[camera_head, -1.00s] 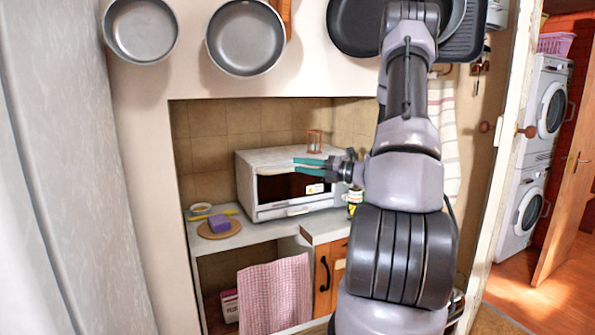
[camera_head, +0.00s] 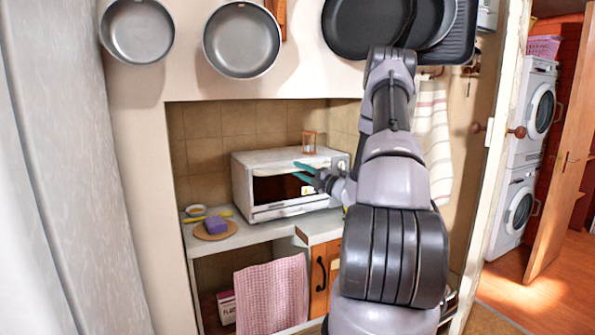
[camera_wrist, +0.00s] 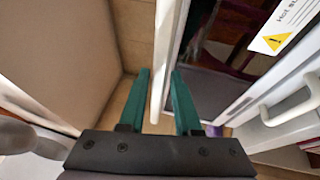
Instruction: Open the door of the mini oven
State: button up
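The mini oven (camera_head: 243,186) is a white box with a dark glass front, standing in the tiled recess. In the wrist view its dark glass (camera_wrist: 205,75) carries a warning sticker, and a white handle (camera_wrist: 292,106) lies to the right, clear of my fingers. My gripper (camera_head: 302,171) is in front of the oven's upper right front. In the wrist view my gripper (camera_wrist: 159,82) is open, its teal fingers apart. A narrow pale edge runs between them in that view; contact cannot be told. Whether the door is ajar is unclear.
An hourglass (camera_head: 309,141) stands on top. An orange cabinet door (camera_head: 320,276) and a checked cloth (camera_head: 272,296) are below. Pans (camera_head: 242,38) hang above.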

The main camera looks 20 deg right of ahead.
jog(key=shift+w+a+r, duration=0.15)
jog(key=shift+w+a, duration=0.1)
jog(key=shift+w, duration=0.3)
grip_shut()
dwell(1.1)
